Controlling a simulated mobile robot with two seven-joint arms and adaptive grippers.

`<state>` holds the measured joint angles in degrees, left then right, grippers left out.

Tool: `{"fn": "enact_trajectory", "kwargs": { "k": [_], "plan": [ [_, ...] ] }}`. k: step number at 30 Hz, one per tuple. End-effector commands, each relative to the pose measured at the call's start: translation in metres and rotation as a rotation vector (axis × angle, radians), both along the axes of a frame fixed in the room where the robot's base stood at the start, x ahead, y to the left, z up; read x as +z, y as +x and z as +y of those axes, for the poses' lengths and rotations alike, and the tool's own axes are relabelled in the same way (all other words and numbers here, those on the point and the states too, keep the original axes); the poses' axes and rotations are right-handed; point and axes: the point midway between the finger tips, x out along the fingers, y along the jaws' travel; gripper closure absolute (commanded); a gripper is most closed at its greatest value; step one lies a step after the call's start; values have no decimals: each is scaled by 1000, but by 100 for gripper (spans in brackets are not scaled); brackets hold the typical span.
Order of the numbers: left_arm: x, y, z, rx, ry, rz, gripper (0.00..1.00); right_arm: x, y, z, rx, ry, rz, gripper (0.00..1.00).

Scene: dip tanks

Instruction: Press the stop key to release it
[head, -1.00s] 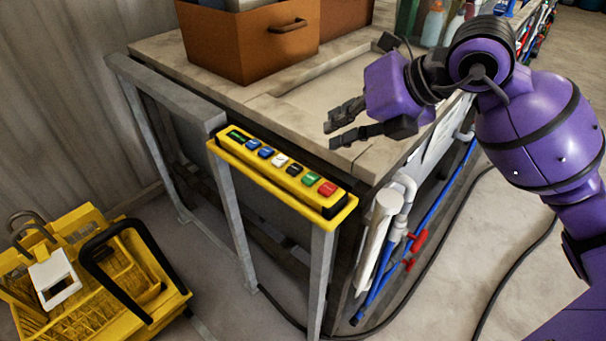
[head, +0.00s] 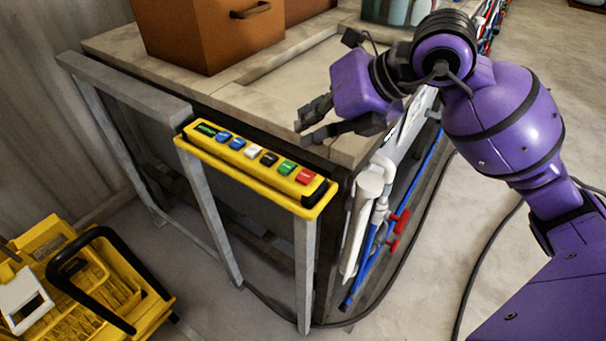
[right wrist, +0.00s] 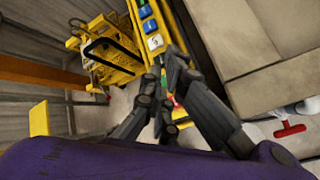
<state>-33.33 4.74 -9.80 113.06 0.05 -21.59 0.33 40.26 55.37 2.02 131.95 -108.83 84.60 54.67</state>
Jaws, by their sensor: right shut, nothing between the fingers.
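The yellow key panel (head: 258,184) is mounted on a grey metal frame at the corner of the workbench. It bears a row of coloured keys, with a red key (head: 306,176) at the right end next to a green key (head: 287,168). The red key looks like the stop key, but I cannot read its label. My right gripper (head: 301,130) is shut and empty, above and behind the red end of the panel, apart from it in the head view. In the right wrist view its fingers (right wrist: 168,68) cover part of the panel's end. My left gripper is not in view.
A brown box (head: 205,35) stands on the worktop (head: 115,45). A white pipe (head: 365,205) and a blue pipe with red valve handles (head: 398,222) run below the bench corner. Open floor lies at right.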

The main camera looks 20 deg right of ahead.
Motion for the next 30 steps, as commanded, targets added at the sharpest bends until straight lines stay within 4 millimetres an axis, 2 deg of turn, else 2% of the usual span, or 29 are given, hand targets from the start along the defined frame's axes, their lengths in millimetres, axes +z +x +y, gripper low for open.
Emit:
{"fn": "enact_trajectory", "kwargs": {
  "k": [1,3,10,30],
  "plan": [
    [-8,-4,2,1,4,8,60,-16,0,1,1,1,10,100],
    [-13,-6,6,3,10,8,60,-27,0,0,1,1,10,100],
    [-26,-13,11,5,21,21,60,-52,0,0,1,-1,6,100],
    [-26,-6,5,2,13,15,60,-53,0,0,1,-1,0,100]
  ]
}}
